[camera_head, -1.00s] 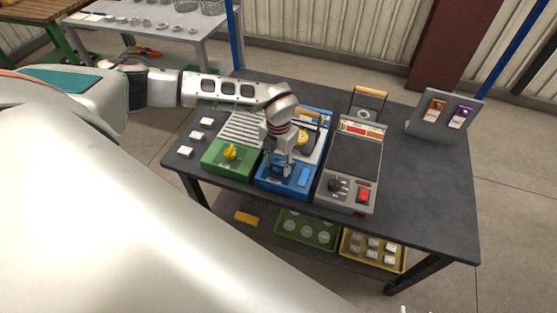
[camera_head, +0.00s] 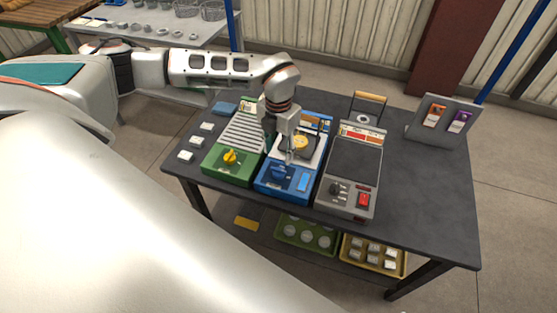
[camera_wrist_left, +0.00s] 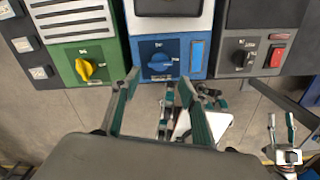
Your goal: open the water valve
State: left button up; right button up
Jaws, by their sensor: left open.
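The water valve appears to be the blue knob (camera_head: 279,173) on the front panel of the blue unit (camera_head: 268,189). In the left wrist view the blue knob (camera_wrist_left: 160,63) lies just beyond my fingertips, its grip running roughly sideways. My left gripper (camera_head: 289,159) is open and empty above the blue unit, in front of the knob in the head view's line of sight only in part. In the left wrist view its fingers (camera_wrist_left: 159,83) are spread either side of the knob's line, not touching it. A part with teal fingers at lower right may be my right gripper (camera_wrist_left: 283,132); its opening is unclear.
A green unit with a yellow knob (camera_head: 230,157) stands on the left. A grey unit with a red switch (camera_head: 364,200) stands on the right. A sloped stand (camera_head: 440,124) is at the table's right. White blocks (camera_head: 185,156) lie left.

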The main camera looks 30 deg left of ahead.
pick_arm(q)
jog(key=shift+r, duration=1.5)
